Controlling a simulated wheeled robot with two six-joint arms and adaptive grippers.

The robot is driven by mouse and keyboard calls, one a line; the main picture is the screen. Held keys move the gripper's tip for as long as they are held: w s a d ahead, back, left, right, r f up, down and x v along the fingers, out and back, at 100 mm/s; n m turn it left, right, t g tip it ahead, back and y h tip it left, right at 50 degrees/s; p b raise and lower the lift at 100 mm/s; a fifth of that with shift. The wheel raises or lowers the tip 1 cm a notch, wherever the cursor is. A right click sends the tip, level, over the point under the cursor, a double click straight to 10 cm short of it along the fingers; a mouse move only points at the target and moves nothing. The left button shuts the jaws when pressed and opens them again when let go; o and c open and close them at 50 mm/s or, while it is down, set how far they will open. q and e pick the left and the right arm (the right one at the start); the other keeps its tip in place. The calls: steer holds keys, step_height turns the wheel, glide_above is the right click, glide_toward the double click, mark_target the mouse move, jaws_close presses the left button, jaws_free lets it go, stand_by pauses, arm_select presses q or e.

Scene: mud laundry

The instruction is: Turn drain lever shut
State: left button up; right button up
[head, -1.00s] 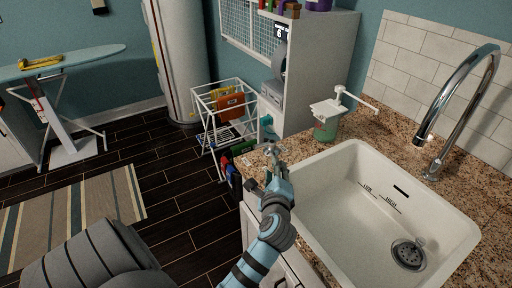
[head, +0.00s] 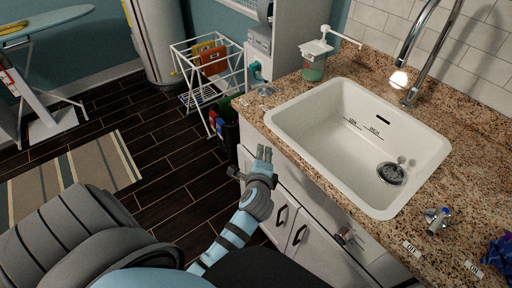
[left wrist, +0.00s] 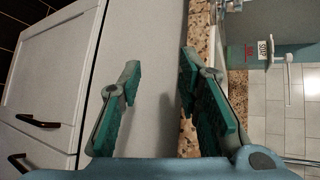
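The white sink (head: 350,170) is set in a granite counter, with its round drain (head: 391,173) visible in the basin. A small metal lever with a blue part (head: 437,218) sits on the counter right of the sink front, near two small white labels. A teal-handled fitting (head: 256,73) stands at the counter's left end. I cannot tell for sure which is the drain lever. My left gripper (head: 264,152) is open and empty in front of the cabinet, apart from both fittings. Its spread fingers show in the left wrist view (left wrist: 160,88). My right gripper is out of view.
A knob-like fitting with red (head: 345,236) is on the cabinet front. A purple item (head: 497,254) lies at the right edge. A drying rack (head: 205,75) stands left; the dark floor is open.

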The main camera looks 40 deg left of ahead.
arm_select(q)
steer(key=shift+n+g+h, duration=0.3)
steer(key=shift+g+h, duration=0.1)
steer(key=shift+h, duration=0.1)
steer(key=f, duration=0.3)
steer(key=s+d+f, duration=0.1)
steer(key=f, duration=0.1)
steer(key=shift+f, duration=0.1)
steer(key=s+d+f+n+g+h, duration=0.25)
steer(key=s+f+n, duration=0.35)
steer(key=f, duration=0.6)
steer(key=s+d+f+n+g+h, duration=0.2)
steer(key=s+d+f+n+h, duration=0.15)
steer(key=s+f, duration=0.6)
steer(key=s+a+f+n+g, duration=0.1)
steer(key=s+f, duration=0.2)
steer(key=s, duration=0.5)
steer(key=s+a+f+n+g, duration=0.1)
steer(key=s+f, duration=0.3)
steer(key=s, duration=0.4)
steer(key=s+a+f+n+g, duration=0.2)
steer(key=s+f+g, duration=0.1)
steer(key=s, duration=0.5)
steer(key=shift+s+f+y, duration=0.3)
steer(key=shift+f+y, duration=0.1)
steer(key=shift+f, duration=0.1)
